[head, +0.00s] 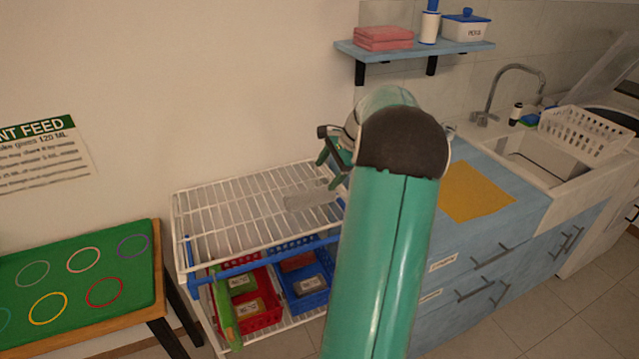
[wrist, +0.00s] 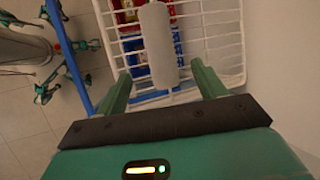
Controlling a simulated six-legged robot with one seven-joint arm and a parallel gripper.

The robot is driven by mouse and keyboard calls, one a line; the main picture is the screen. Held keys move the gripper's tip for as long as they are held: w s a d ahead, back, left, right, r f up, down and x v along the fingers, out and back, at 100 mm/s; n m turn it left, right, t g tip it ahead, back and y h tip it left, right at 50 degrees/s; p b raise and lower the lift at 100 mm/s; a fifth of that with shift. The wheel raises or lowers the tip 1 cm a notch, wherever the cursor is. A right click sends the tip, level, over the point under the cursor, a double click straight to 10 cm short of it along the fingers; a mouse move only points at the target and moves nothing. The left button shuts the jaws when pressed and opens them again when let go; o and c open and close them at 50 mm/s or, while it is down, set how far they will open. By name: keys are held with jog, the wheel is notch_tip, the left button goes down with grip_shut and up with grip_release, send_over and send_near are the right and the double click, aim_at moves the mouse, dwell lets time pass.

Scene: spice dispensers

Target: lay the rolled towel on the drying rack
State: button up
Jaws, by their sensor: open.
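The rolled towel is a pale grey-white roll (head: 308,199) lying on the white wire top of the drying rack (head: 215,215). In the wrist view the towel (wrist: 156,42) lies lengthwise on the rack's wires (wrist: 215,48), its near end close to my fingers. My gripper (head: 328,172) is open and empty above the right part of the rack. In the wrist view my gripper's two green fingers (wrist: 162,80) are spread wide, one to each side of the towel's near end, with gaps between. My arm hides the rack's right end in the head view.
Red (head: 262,312) and blue bins (head: 304,285) sit on the lower shelf. A green-topped table (head: 75,275) stands left, blue cabinets (head: 490,250) with a yellow cloth (head: 475,190) right. A wall shelf (head: 415,50) holds folded pink towels (head: 383,38). The wall is close behind the rack.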

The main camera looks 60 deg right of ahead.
jog(key=w+a+r+n+g+h, duration=0.1)
jog(key=w+a+r+n, duration=0.15)
jog(key=a, duration=0.65)
jog(key=w+a+r+n, duration=0.1)
jog(key=a+r+n, duration=0.3)
jog(key=a, duration=0.5)
jog(key=w+a+r+n+g+h, duration=0.1)
jog(key=w+a+r+n, duration=0.15)
jog(key=a, duration=0.65)
jog(key=s+a+n+t, duration=0.1)
jog(key=s+a+n, duration=0.6)
jog(key=a, duration=0.4)
jog(key=s+a+n+t, duration=0.1)
jog(key=s+a+n, duration=0.6)
jog(key=a, duration=0.5)
jog(key=shift+s, duration=0.35)
